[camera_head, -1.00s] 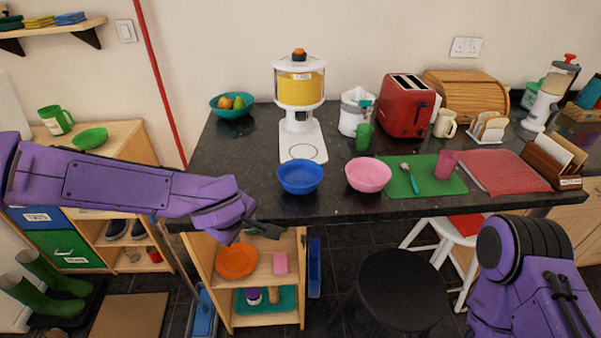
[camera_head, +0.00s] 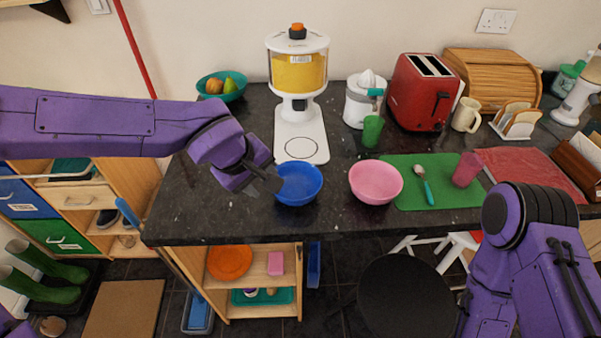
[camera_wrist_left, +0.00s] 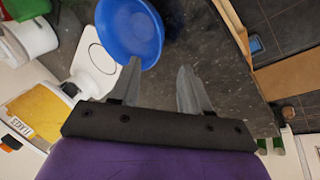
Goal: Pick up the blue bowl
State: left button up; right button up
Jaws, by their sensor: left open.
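In the left wrist view the blue bowl (camera_wrist_left: 130,30) lies ahead of the open left gripper (camera_wrist_left: 163,75), with one finger overlapping the bowl's edge and the other over bare counter. Whether that finger touches the rim, I cannot tell. My right gripper is out of view; only my right arm shows at the lower right.
A pink bowl (camera_head: 376,183) stands just right of the blue bowl. The dispenser (camera_head: 298,95) is behind it. A green mat (camera_head: 408,198) with a spoon and a pink cup lies further right. Bare counter (camera_head: 205,215) is free on the left, and the front edge is near.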

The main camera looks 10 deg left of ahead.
pick_arm(q)
jog(key=x, duration=0.9)
jog(key=shift+w+d+f, duration=0.2)
jog(key=shift+w+f, duration=0.05)
jog(key=shift+f, duration=0.05)
grip_shut()
